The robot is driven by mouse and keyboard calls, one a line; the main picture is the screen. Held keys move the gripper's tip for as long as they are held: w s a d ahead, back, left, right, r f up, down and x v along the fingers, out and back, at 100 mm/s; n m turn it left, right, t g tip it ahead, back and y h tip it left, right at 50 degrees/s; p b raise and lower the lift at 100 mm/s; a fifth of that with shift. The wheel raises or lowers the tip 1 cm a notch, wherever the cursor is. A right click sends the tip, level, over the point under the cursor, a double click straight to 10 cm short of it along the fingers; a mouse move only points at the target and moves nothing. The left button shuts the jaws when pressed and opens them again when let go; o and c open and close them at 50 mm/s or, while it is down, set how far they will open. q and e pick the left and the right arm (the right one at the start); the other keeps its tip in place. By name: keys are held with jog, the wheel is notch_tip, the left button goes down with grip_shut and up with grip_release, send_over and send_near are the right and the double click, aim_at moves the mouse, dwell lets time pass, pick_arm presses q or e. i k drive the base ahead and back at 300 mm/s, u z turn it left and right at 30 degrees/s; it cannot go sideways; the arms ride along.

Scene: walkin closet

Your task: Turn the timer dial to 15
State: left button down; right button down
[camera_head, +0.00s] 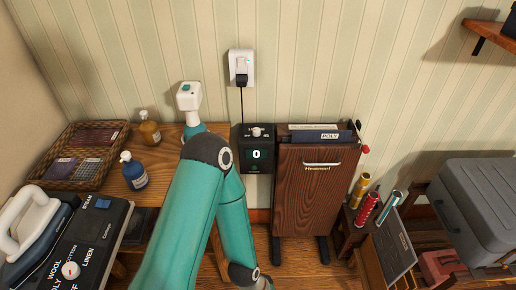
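The timer (267,165) is a dark box beside the wooden trouser press, below a wall socket. Its small screen (256,154) reads 0. A small pale dial (257,131) sits on the top part of its face, with printed marks around it that are too small to read. One of my teal arms comes up from the lower left and bends just left of the timer, leaving the dial and screen uncovered. No gripper fingers can be made out in this view, and nothing is seen touching the dial.
The trouser press (314,192) stands right of the timer. A cord runs up to the wall socket (241,68). Bottles (134,172), a wicker tray (52,154) and an iron (30,225) are on the left. A grey case (480,205) and spray cans (366,208) are on the right.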

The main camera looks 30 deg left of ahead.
aim_at(256, 131)
jog(key=z, duration=0.05)
jog(key=k, duration=0.4)
jog(key=u, duration=0.4)
jog(key=i, duration=1)
jog(key=u, duration=0.75)
jog(key=k, duration=0.8)
jog(key=u, duration=0.15)
jog(key=i, duration=0.55)
jog(key=z, duration=0.05)
